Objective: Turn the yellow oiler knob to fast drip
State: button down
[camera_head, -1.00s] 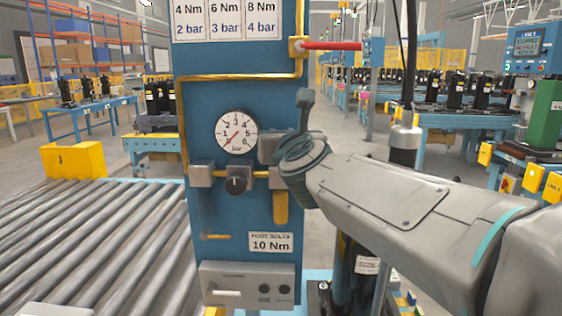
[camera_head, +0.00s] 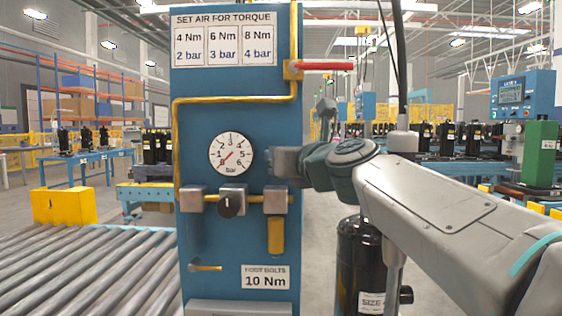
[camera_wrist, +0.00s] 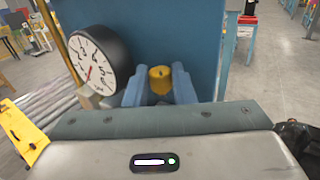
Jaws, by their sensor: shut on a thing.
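The yellow oiler knob (camera_wrist: 160,82) shows in the wrist view between the two blue-grey fingers of my gripper (camera_wrist: 159,90). The fingers are shut on it, one on each side. In the head view my gripper (camera_head: 284,161) is at the right edge of the blue panel (camera_head: 237,120), just above the right grey block (camera_head: 276,201). A yellow bowl (camera_head: 275,236) hangs under that block. The knob is hidden in the head view, and its setting cannot be read.
A round pressure gauge (camera_head: 231,154) is left of my gripper, close to it in the wrist view. A black regulator knob (camera_head: 231,204) is below the gauge. A red lever (camera_head: 326,66) sticks out above. A roller conveyor (camera_head: 90,275) is at the left.

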jog(key=c, duration=1.5)
grip_release()
jog(key=p+v, duration=0.1)
jog(key=v, duration=0.6)
jog(key=shift+s+d, duration=0.15)
jog(key=shift+s, duration=0.05)
jog(key=shift+f, duration=0.1)
